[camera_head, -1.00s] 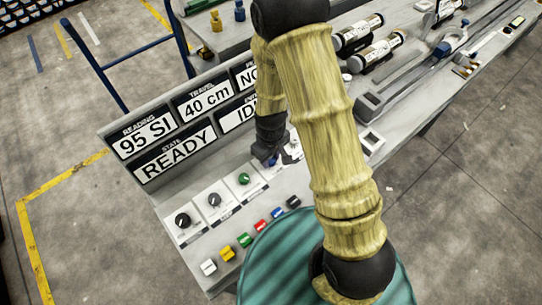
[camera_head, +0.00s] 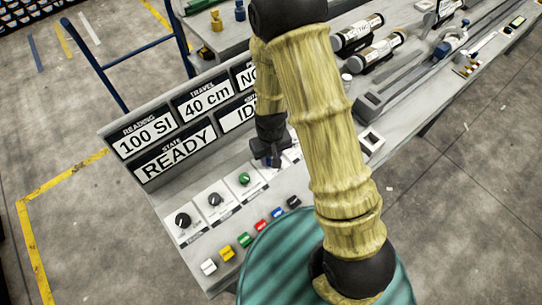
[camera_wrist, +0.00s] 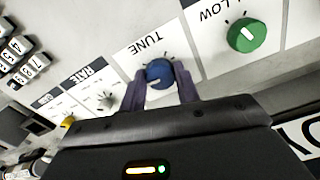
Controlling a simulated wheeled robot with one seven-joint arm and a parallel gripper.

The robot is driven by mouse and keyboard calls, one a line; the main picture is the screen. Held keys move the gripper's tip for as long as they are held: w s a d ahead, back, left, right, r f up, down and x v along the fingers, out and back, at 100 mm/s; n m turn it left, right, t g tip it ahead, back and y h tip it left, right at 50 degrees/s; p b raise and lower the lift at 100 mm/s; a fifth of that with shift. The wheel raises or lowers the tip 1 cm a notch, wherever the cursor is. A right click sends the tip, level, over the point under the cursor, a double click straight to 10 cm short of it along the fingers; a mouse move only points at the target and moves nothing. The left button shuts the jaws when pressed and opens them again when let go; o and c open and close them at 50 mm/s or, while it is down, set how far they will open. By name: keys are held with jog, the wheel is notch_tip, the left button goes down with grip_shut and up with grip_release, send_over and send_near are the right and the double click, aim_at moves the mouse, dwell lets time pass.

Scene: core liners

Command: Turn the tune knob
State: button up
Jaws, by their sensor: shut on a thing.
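The blue tune knob (camera_wrist: 160,74) sits on a white plate marked TUNE in the wrist view. My gripper (camera_wrist: 163,82) is shut on it, with one dark finger on each side. In the head view my gripper (camera_head: 270,160) reaches down to the panel, and my arm hides the knob there. The state display (camera_head: 176,155) shows READY.
Two dark knobs (camera_head: 183,220) and several coloured buttons (camera_head: 245,240) line the panel. Labelled cylinders (camera_head: 357,34) lie at the back.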

jog(key=o, duration=1)
jog(key=shift+c, duration=0.2)
notch_tip(320, 180, up, 18)
jog(key=shift+f, duration=0.25)
jog(key=s+d+r+m+t, duration=0.2)
jog(key=s+d, duration=0.4)
jog(key=d, duration=0.5)
jog(key=shift+d+m+t, duration=0.3)
jog(key=shift+d+m, duration=0.1)
jog(key=shift+m, duration=0.5)
